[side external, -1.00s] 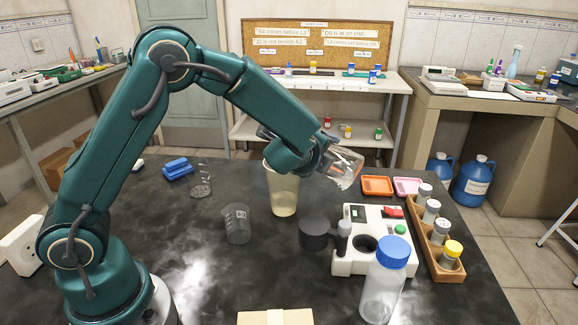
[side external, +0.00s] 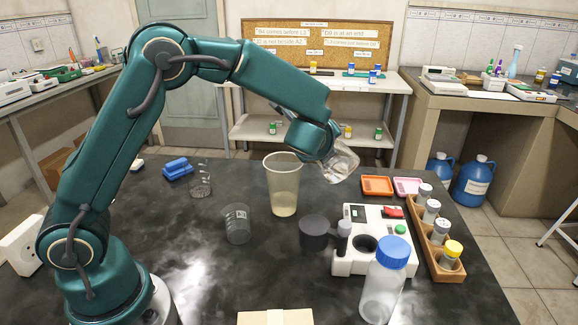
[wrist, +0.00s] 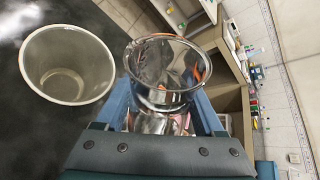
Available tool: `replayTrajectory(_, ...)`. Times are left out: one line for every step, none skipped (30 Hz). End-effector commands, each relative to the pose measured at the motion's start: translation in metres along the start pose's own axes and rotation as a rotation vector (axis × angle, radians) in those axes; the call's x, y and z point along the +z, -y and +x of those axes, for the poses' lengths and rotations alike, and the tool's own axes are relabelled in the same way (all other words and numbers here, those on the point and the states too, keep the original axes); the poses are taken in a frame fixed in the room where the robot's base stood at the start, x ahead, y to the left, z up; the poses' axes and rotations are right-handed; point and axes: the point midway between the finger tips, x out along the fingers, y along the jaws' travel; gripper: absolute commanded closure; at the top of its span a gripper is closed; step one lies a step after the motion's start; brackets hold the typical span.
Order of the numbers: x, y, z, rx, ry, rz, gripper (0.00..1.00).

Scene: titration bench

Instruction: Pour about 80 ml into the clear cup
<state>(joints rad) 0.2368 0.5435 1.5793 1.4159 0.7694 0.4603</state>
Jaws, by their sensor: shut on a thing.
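My gripper (side external: 326,152) is shut on a clear glass vessel (side external: 341,163), up off the bench. In the side view the vessel looks tilted. The wrist view shows the vessel (wrist: 165,72) between the two blue fingers. The tall translucent cup (side external: 283,178) stands upright on the dark bench, left of the held vessel and apart from it. Its lower part has a pale yellowish tint; I cannot tell the liquid level. In the wrist view the cup (wrist: 66,64) is left of the vessel, its open mouth showing. No stream of liquid is visible.
A white instrument (side external: 372,240), a blue-capped bottle (side external: 385,280) and a wooden vial rack (side external: 436,240) are to the right. A small clear beaker (side external: 200,183) stands at left.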

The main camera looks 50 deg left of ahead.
Motion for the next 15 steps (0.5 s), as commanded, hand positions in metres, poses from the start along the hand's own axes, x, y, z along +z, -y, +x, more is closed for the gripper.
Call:
replayTrajectory(-0.004, -0.002, 0.002, 0.017, 0.016, 0.048, 1.00)
replayTrajectory(-0.005, -0.003, 0.003, 0.026, 0.027, 0.077, 1.00)
replayTrajectory(-0.008, -0.003, 0.003, 0.038, 0.041, 0.113, 1.00)
replayTrajectory(-0.010, -0.002, 0.004, 0.046, 0.050, 0.135, 1.00)
replayTrajectory(-0.012, -0.002, 0.004, 0.054, 0.058, 0.159, 1.00)
replayTrajectory(-0.014, -0.001, 0.005, 0.064, 0.070, 0.190, 1.00)
replayTrajectory(-0.016, -0.001, 0.005, 0.073, 0.079, 0.213, 1.00)
replayTrajectory(-0.019, -0.002, 0.006, 0.080, 0.086, 0.232, 1.00)
replayTrajectory(-0.022, -0.005, 0.009, 0.088, 0.092, 0.251, 1.00)
replayTrajectory(-0.025, -0.007, 0.011, 0.092, 0.097, 0.265, 1.00)
replayTrajectory(-0.028, -0.009, 0.013, 0.095, 0.102, 0.278, 1.00)
replayTrajectory(-0.032, -0.011, 0.015, 0.100, 0.109, 0.297, 1.00)
replayTrajectory(-0.035, -0.012, 0.016, 0.105, 0.114, 0.308, 1.00)
replayTrajectory(-0.037, -0.014, 0.018, 0.109, 0.118, 0.320, 1.00)
replayTrajectory(-0.041, -0.016, 0.020, 0.115, 0.124, 0.338, 1.00)
